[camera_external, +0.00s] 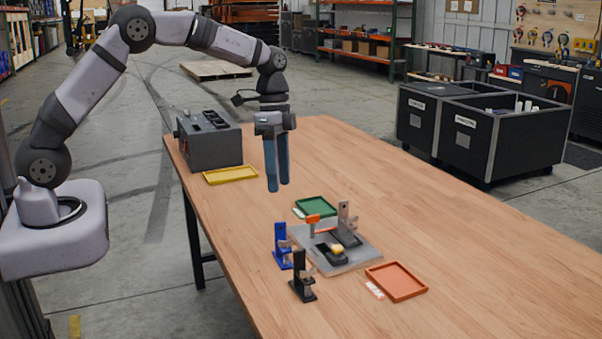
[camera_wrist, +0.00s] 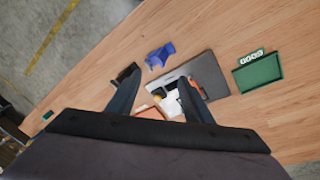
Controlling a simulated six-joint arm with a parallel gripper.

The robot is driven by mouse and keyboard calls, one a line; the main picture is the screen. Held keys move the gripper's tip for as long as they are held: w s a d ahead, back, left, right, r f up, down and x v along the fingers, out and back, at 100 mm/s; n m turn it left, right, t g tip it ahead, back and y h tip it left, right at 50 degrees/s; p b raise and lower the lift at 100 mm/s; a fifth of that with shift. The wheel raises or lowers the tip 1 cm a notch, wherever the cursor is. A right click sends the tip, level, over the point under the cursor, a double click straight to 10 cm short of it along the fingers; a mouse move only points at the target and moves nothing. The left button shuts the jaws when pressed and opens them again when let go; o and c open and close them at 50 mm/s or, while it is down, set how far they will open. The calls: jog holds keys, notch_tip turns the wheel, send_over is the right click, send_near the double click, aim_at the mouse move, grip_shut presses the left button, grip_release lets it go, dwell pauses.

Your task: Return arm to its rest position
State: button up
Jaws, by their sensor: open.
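My gripper (camera_external: 277,188) hangs from my arm above the wooden table (camera_external: 450,240), pointing down, in the external view. Its two blue-grey fingers are apart and nothing shows between them. In the wrist view my gripper (camera_wrist: 157,90) also has its fingers spread. Below it, a grey plate (camera_external: 368,252) carries a small fixture with an orange-topped post (camera_external: 314,219) and a small yellow piece (camera_external: 337,247). The fingertips are clear of the fixture and the table. In the wrist view the fingers partly hide the fixture.
A blue stand (camera_external: 282,247) and a black stand (camera_external: 302,277) are left of the plate. Green (camera_external: 317,206), orange (camera_external: 396,282) and yellow (camera_external: 231,175) trays lie around. A grey control box (camera_external: 210,143) stands at the back left corner. The table's right side is clear.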

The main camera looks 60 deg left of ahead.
jog(key=s+d+f+n+y, duration=0.1)
jog(key=s+n, duration=0.3)
jog(key=s, duration=0.9)
jog(key=s+d+f+n+y, duration=0.1)
jog(key=s+f+n, duration=0.2)
jog(key=s, duration=1)
jog(key=shift+d+f+n, duration=0.2)
jog(key=shift+n, duration=0.5)
